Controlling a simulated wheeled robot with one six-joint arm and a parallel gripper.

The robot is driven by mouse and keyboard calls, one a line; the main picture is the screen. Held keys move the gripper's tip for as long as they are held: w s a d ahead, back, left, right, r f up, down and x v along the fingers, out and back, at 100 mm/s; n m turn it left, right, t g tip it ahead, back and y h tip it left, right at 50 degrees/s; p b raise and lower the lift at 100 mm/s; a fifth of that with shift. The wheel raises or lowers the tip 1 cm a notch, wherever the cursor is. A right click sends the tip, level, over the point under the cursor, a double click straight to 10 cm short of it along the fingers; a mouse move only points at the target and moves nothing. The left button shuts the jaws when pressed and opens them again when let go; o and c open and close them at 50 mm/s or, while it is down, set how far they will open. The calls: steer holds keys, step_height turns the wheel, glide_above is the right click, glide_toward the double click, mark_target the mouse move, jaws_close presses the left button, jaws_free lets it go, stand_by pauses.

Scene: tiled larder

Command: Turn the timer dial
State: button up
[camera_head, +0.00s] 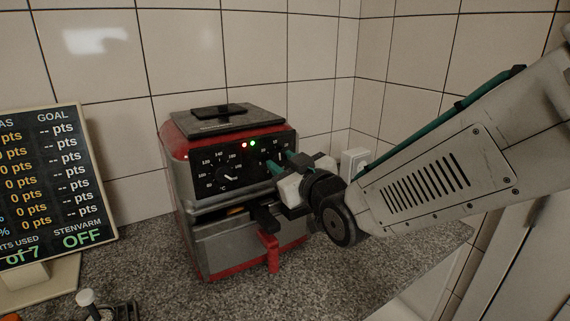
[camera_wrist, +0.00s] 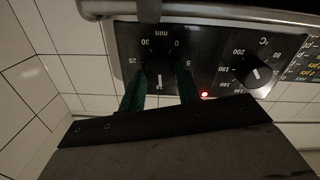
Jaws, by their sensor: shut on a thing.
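The red and grey fryer (camera_head: 187,225) stands on the counter against the tiled wall, with a black control panel on its front. The timer dial (camera_wrist: 159,76) shows in the wrist view between my fingers, under a scale marked "min". Its white pointer points down in that view, at the mark opposite the "min" end. My gripper (camera_head: 281,163) reaches in from the right with its green fingers at the panel, shut on the dial. The fingers (camera_wrist: 160,88) lie on both sides of the dial. In the head view the gripper hides most of it.
The temperature dial (camera_head: 229,178) is beside the timer dial. The drawer handle (camera_head: 270,252) juts out below my gripper. A points board (camera_head: 50,185) stands at left, a wall socket (camera_head: 354,162) behind.

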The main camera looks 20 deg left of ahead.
steer(key=shift+f+m, duration=0.1)
steer(key=shift+m, duration=2.1)
steer(key=o, duration=1)
steer(key=v, duration=0.8)
